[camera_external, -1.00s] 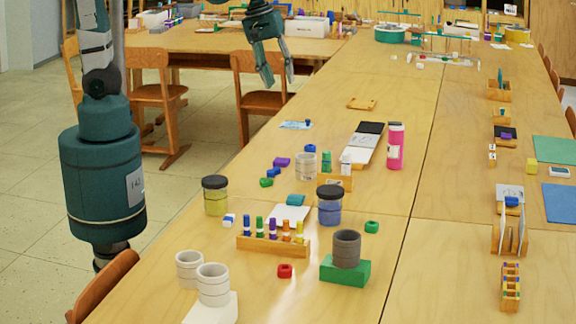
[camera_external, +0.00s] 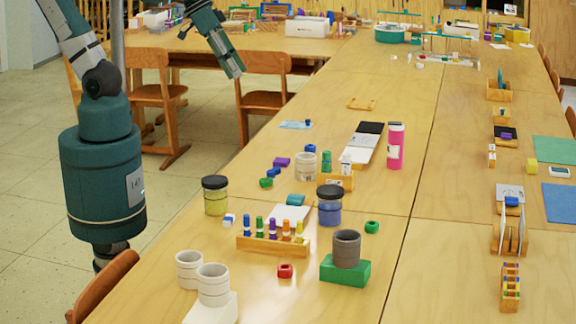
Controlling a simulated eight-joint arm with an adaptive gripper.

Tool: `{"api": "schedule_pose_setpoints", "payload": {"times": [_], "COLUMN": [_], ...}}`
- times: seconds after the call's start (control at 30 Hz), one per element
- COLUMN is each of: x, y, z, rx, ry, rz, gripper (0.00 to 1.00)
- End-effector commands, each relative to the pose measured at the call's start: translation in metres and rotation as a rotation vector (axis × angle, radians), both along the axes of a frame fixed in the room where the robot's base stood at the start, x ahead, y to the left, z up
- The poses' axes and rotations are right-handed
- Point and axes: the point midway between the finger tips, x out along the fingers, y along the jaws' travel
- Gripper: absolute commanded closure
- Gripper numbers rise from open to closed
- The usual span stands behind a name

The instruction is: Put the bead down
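Several small bead-like pieces lie on the table: a red one (camera_external: 285,271) at the front, a green one (camera_external: 372,227) right of the blue-filled jar, and another green one (camera_external: 266,183) farther back. Near that one are a blue piece (camera_external: 273,173) and a purple piece (camera_external: 282,162). I cannot tell which is the task's bead. My gripper (camera_external: 234,70) is up in the air at the top left, away from these pieces, over the gap between the tables. Its fingers appear close together, perhaps edge-on, and I see no bead in it.
Jars with dark lids (camera_external: 215,196), a wooden rack of coloured pegs (camera_external: 272,245), grey cups (camera_external: 213,285) and a green block (camera_external: 345,271) with a dark cup crowd the front table. A pink bottle (camera_external: 396,147) stands farther back. A chair (camera_external: 263,88) is just beyond my gripper.

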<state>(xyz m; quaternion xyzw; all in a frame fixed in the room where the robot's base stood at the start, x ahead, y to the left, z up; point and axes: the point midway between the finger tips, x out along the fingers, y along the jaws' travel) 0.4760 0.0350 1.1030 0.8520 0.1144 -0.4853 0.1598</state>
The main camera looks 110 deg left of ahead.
Motion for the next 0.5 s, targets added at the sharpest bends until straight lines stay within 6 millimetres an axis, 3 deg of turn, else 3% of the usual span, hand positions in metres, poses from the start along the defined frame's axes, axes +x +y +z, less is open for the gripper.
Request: {"api": "schedule_pose_setpoints", "payload": {"times": [0.2, 0.5], "x": [-0.024, -0.038], "y": [-0.022, -0.035], "z": [0.001, 0.000], "rx": [0.099, 0.176], "ry": [-0.046, -0.082], "rz": [-0.202, -0.344], "gripper": [0.64, 0.64]}}
